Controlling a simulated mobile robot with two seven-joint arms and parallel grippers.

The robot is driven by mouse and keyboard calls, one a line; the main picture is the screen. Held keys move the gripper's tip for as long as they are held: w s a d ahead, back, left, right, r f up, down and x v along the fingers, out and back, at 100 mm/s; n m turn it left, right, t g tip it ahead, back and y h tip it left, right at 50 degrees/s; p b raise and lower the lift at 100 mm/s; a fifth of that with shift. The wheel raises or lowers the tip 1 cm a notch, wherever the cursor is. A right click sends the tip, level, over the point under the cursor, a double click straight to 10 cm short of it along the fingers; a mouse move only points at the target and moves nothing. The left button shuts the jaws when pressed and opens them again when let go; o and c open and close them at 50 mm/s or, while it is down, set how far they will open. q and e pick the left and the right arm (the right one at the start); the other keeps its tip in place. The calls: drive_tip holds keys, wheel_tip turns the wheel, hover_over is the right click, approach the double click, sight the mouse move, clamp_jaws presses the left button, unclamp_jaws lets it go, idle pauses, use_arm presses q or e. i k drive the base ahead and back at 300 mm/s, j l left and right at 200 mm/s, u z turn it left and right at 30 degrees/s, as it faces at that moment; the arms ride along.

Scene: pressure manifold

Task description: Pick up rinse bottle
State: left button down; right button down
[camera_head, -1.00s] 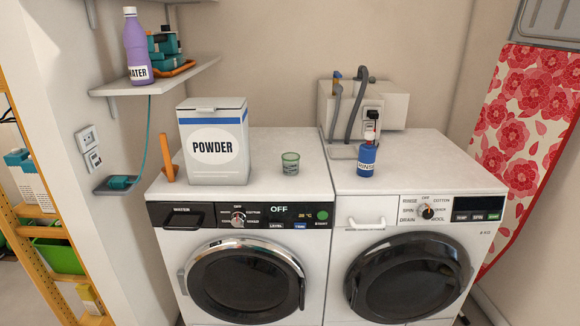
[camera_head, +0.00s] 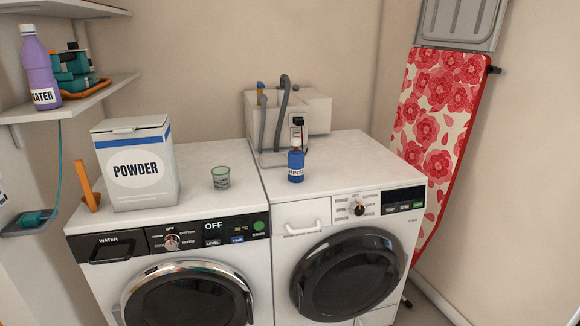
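The rinse bottle (camera_head: 296,166) is small and blue with a white label reading RINSE. It stands upright on top of the right-hand machine (camera_head: 345,168), near that machine's left side and in front of the grey box with hoses. Its upper part overlaps the dark and red parts behind it, so its top is hard to make out. Neither of my grippers shows in the view.
A powder box (camera_head: 137,165) and a green cup (camera_head: 221,177) stand on the left-hand machine (camera_head: 195,160). A grey box with hoses (camera_head: 318,112) is behind the bottle. A shelf (camera_head: 85,103) holds a purple water bottle (camera_head: 40,68). The right machine's top is clear right of the bottle.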

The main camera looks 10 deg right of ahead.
sight(296, 160)
drive_tip(key=i+l+u, duration=0.2)
drive_tip(key=l, duration=0.25)
drive_tip(key=i+l+u, duration=0.2)
drive_tip(key=l, duration=0.3)
drive_tip(key=l+u, duration=0.2)
drive_tip(key=l, duration=0.3)
drive_tip(key=l+u, duration=0.15)
drive_tip(key=l, duration=0.35)
